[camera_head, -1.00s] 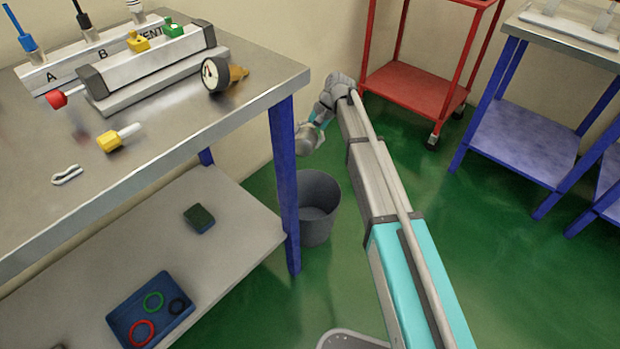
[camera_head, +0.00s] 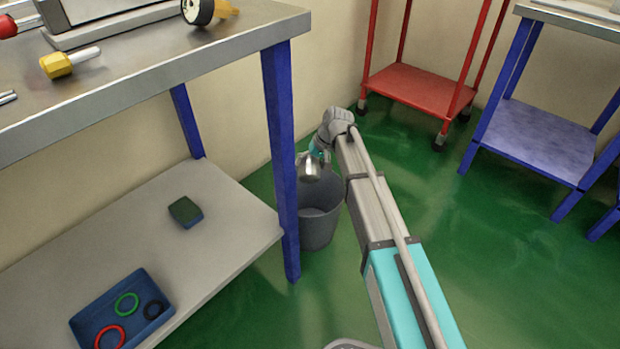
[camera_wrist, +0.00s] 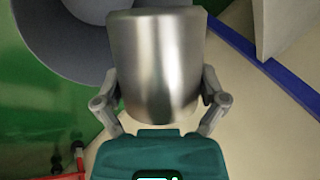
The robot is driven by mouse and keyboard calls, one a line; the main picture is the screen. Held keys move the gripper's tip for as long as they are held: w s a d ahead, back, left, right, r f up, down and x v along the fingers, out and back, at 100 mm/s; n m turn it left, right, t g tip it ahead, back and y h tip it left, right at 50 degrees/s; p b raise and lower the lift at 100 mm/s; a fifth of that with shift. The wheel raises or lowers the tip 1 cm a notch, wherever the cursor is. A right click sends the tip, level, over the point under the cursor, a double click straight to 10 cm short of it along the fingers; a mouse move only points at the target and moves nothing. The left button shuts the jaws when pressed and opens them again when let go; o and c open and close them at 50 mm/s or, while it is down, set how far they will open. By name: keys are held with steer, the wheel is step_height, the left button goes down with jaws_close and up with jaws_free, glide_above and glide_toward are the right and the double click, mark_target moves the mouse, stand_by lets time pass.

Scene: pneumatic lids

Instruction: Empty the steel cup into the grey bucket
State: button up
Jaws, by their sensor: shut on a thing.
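The steel cup (camera_head: 309,170) is held by my gripper (camera_head: 317,156) at the bucket's mouth, above its back left part. It looks tilted, but I cannot tell how far. In the wrist view the cup (camera_wrist: 155,65) fills the space between the two fingers of my gripper (camera_wrist: 160,98), which are shut on its sides. The inside of the cup is hidden, and no contents show. The grey bucket (camera_head: 319,228) stands upright on the green floor, and its rim and part of its inside show. It also shows in the wrist view (camera_wrist: 50,30), beyond the cup at upper left.
A blue table leg (camera_head: 281,150) stands close to the bucket's left. The lower shelf (camera_head: 90,235) bears a blue tray (camera_head: 85,322) with rings and a green-topped block (camera_head: 186,211). A red cart (camera_head: 415,87) stands behind at the right. Green floor is clear to the right.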

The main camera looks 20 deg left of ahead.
steer(key=shift+w+d+f+n+b, duration=0.1)
steer(key=shift+f+n+b, duration=0.2)
steer(key=shift+f+b, duration=0.5)
steer(key=shift+t+p, duration=0.35)
steer(key=shift+t, duration=0.05)
steer(key=shift+r+t+y, duration=0.4)
steer(key=shift+t+y, duration=0.1)
steer(key=shift+t, duration=0.2)
steer(key=r+t, duration=0.1)
steer(key=n+t+y, duration=0.1)
steer(key=t, duration=0.1)
steer(key=shift+w+r+y, duration=0.1)
steer(key=shift+r+y, duration=0.2)
steer(key=shift+r, duration=0.1)
steer(key=r+t, duration=0.1)
steer(key=r+n+t+y, duration=0.1)
steer(key=r+t+y+b, duration=0.1)
steer(key=shift+w+a+r, duration=0.15)
steer(key=shift+w+a, duration=0.05)
steer(key=shift+w, duration=0.15)
steer(key=shift+w+a+r+n+t+y+b, duration=0.15)
steer(key=shift+r+n+t+y+b, duration=0.25)
steer(key=shift+r+t, duration=0.3)
steer(key=shift+w+d+r+n+t+y+b, duration=0.15)
steer(key=shift+r+n+t+y+b, duration=0.2)
steer(key=shift+r+t, duration=0.35)
steer(key=shift+a, duration=0.1)
step_height(320, 180, up, 58)
steer(key=p, duration=5.8)
steer(key=shift+r, duration=0.15)
